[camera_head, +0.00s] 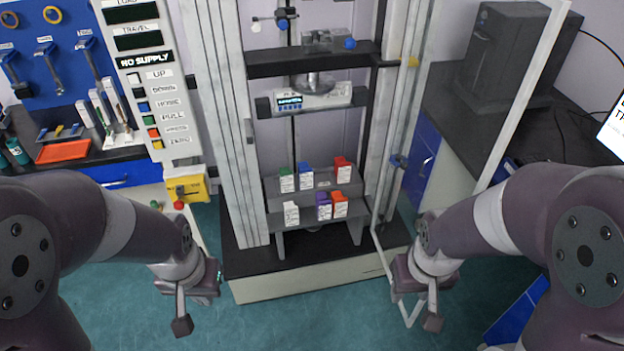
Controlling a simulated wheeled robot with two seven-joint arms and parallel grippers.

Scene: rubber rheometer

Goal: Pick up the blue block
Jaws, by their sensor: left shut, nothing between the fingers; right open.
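The blue block (306,180), with a white label on its front, stands on the upper step of a grey two-step rack (330,229) inside the machine frame. A green block (287,182) is just left of it. A red block (343,172) is farther right. On the lower step are a white block (291,215), a purple block (323,210) and an orange-red block (340,207). My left gripper (182,324) is shut and empty, low and left of the rack. My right gripper (432,321) is open and empty, low and right of it. Both are apart from the blocks.
Tall metal columns (232,130) flank the rack, and a dark crossbar with a test head (310,97) hangs above it. A thin door frame (384,250) stands open at the right. A yellow box with a red button (186,188) is at the left. Floor in front is clear.

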